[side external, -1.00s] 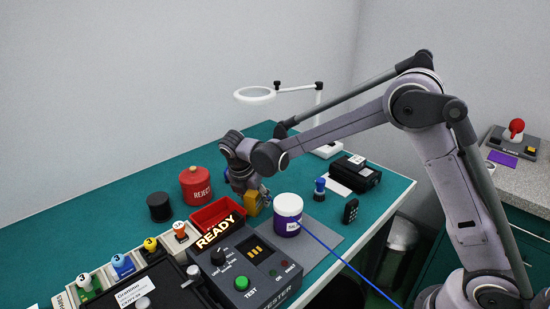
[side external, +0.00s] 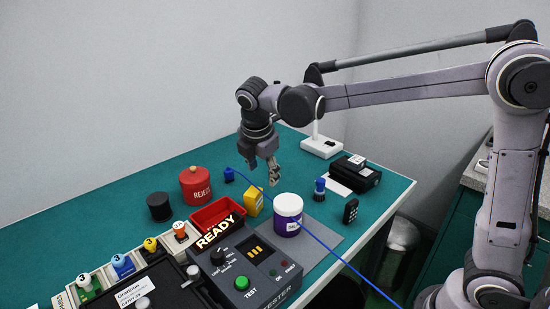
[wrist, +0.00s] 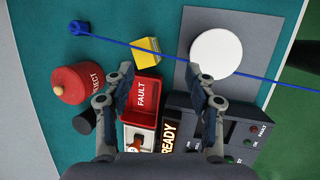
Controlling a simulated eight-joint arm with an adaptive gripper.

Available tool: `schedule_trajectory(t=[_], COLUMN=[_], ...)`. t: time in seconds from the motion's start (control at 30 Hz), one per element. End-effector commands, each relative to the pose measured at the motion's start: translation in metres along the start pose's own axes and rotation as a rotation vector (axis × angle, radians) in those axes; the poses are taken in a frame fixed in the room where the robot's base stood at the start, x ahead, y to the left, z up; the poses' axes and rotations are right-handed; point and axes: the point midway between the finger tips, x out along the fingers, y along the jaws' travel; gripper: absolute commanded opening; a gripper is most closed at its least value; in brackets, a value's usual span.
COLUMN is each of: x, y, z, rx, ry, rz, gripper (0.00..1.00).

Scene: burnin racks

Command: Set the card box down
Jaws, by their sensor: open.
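A small yellow box (side external: 254,201), which I take for the card box, stands on the green bench between the red tray and the white-lidded jar. In the wrist view the yellow box (wrist: 147,51) lies beyond the red tray, with the blue cable running close to it. My gripper (side external: 262,176) is open and empty above the bench, raised clear of the yellow box. In the wrist view its fingers (wrist: 160,90) are spread wide with nothing between them.
A purple jar (side external: 288,226) with a white lid stands on a grey mat (side external: 322,236). The red FAULT tray (side external: 207,217), red REJECT pot (side external: 196,187) and tester (side external: 265,276) are close by. A blue cable (side external: 335,252) crosses the bench to a blue plug (side external: 229,174).

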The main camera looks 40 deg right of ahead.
Motion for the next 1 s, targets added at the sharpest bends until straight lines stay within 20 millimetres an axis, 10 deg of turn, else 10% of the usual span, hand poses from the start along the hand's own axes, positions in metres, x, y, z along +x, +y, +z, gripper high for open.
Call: schedule_trajectory(t=[0.6, 1.0], x=[-0.02, -0.005], y=[-0.149, -0.188], z=[0.039, 0.035], rx=[1.255, 1.667], ry=[0.363, 0.522], rz=[0.134, 0.121], gripper=[0.56, 0.56])
